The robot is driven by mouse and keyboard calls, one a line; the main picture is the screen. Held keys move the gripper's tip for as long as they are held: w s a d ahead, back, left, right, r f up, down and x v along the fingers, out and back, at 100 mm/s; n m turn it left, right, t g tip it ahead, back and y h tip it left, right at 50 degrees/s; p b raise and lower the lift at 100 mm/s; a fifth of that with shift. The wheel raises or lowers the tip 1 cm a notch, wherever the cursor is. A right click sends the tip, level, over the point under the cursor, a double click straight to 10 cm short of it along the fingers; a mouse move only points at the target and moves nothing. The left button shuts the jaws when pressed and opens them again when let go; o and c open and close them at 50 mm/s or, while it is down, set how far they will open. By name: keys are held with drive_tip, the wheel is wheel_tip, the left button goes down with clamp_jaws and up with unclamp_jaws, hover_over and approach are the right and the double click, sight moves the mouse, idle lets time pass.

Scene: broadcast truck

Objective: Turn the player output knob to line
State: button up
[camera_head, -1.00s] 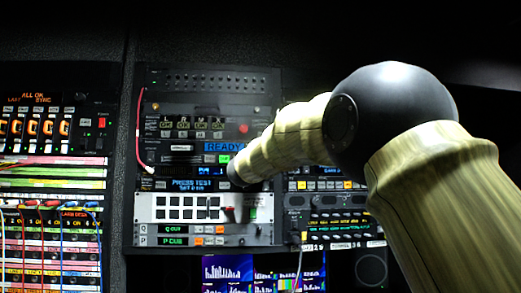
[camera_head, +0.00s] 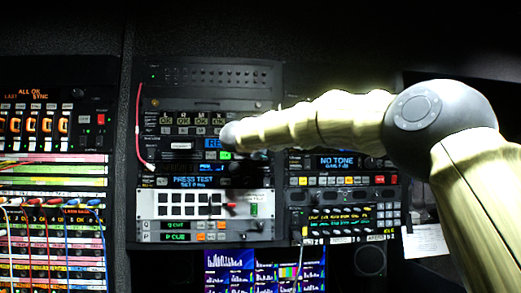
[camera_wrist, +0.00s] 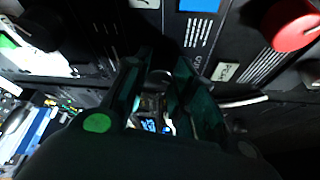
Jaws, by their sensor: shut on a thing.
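In the wrist view my gripper (camera_wrist: 160,100) has its two dark green fingers close together, closed on a small grey round knob (camera_wrist: 160,77) between the tips. I take this for the player output knob; its pointer and the marks around it cannot be read. Pale lettering runs on the dark panel beside it. In the head view the end of my arm reaches in from the right to the middle rack, by the blue READY display (camera_head: 212,143). My wrist hides the fingers and the knob there.
In the wrist view a large red knob (camera_wrist: 290,24) and a blue button (camera_wrist: 200,4) sit near the fingers. In the head view a silver panel with black keys (camera_head: 157,205) and a red lever (camera_head: 230,207) lie below my wrist. A red cable (camera_head: 137,125) hangs left.

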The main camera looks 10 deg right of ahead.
drive_tip(key=shift+d+m+g+y, duration=0.1)
drive_tip(key=shift+m+g+y, duration=0.5)
drive_tip(key=shift+m, duration=0.7)
drive_tip(key=o, duration=1)
drive_tip(key=shift+s+r, duration=0.1)
drive_tip(key=v, duration=1.1)
drive_tip(key=shift+s, duration=0.35)
